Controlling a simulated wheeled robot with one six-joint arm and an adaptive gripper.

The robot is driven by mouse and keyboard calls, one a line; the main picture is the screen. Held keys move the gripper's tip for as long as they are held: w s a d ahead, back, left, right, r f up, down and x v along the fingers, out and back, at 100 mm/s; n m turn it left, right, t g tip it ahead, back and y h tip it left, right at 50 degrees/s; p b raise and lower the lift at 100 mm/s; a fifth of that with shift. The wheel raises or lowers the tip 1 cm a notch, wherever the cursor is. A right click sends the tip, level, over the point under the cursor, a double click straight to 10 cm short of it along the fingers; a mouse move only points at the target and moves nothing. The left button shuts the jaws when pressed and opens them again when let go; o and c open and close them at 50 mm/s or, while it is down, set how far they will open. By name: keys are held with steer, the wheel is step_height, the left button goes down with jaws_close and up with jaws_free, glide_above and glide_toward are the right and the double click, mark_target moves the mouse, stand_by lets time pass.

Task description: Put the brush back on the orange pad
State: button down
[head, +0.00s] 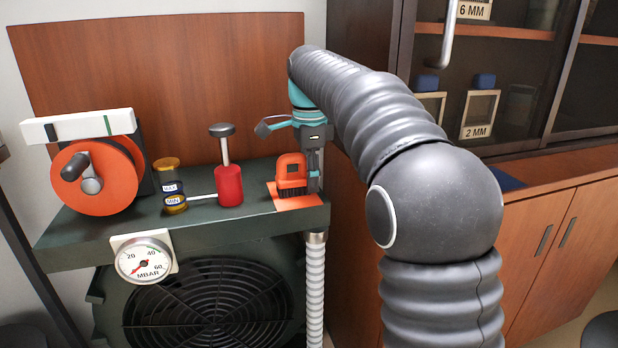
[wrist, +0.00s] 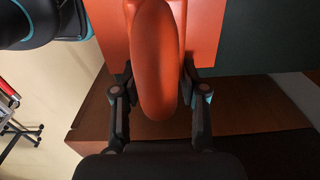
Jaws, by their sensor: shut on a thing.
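The brush (head: 291,173) has an orange handle and dark bristles pointing down. It is upright over the orange pad (head: 297,204) at the right end of the dark green machine top; its bristles look at or very near the pad, but I cannot tell whether they touch. My gripper (head: 313,178) comes down at the brush's right side. In the wrist view, the fingers of my gripper (wrist: 160,90) are on both sides of the rounded orange handle (wrist: 154,60), shut on it. The orange pad (wrist: 204,40) shows behind the handle there.
A red cylinder with a grey plunger (head: 228,184) stands left of the pad. Further left are an amber-capped jar (head: 172,188) and an orange reel (head: 98,178). A pressure gauge (head: 143,258) is on the machine's front. A wooden panel (head: 170,80) rises behind.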

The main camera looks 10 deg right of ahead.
steer(key=c, duration=0.6)
jaws_free()
steer(key=shift+r, duration=0.1)
step_height(320, 180, up, 11)
steer(key=p, duration=0.4)
steer(key=s+d+n+t, duration=0.2)
steer(key=s+d+n, duration=0.2)
steer(key=s, duration=0.4)
steer(key=s+d+f+n+t, duration=0.1)
steer(key=s+f+n, duration=0.3)
steer(key=s+f, duration=0.2)
steer(key=s+d+f+n+t, duration=0.1)
steer(key=s+f+n, duration=0.3)
steer(key=s, duration=0.5)
steer(key=s+d+f+n+t, duration=0.1)
steer(key=s+d+f+n, duration=0.2)
steer(key=s+f, duration=0.5)
steer(key=shift+f+n+t, duration=0.3)
steer(key=shift+f+n, duration=0.15)
steer(key=shift+n, duration=0.15)
